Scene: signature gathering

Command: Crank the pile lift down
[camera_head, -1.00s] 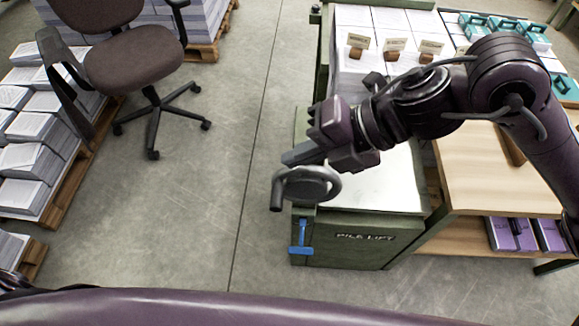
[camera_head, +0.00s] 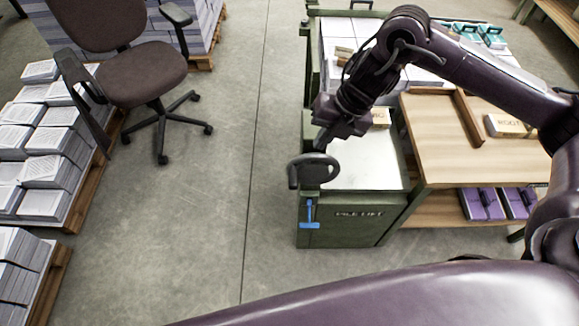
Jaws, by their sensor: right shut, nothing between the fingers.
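The pile lift (camera_head: 340,232) is a green cabinet with a PILE LIFT label on its front and a pale top plate (camera_head: 368,165). Its dark round crank wheel (camera_head: 314,171) is at the left front corner, with the handle (camera_head: 293,176) on the wheel's left side. A blue marker (camera_head: 309,216) is on the front below the wheel. My right gripper (camera_head: 322,143) points down just above and behind the wheel, shut and empty. I cannot tell whether its tips touch the wheel. My left gripper is out of view.
A wooden table (camera_head: 455,150) adjoins the lift on the right, with purple bundles (camera_head: 480,203) on its shelf. Paper stacks stand behind my right arm. An office chair (camera_head: 145,78) and a pallet of paper (camera_head: 55,155) are at left. The floor between is clear.

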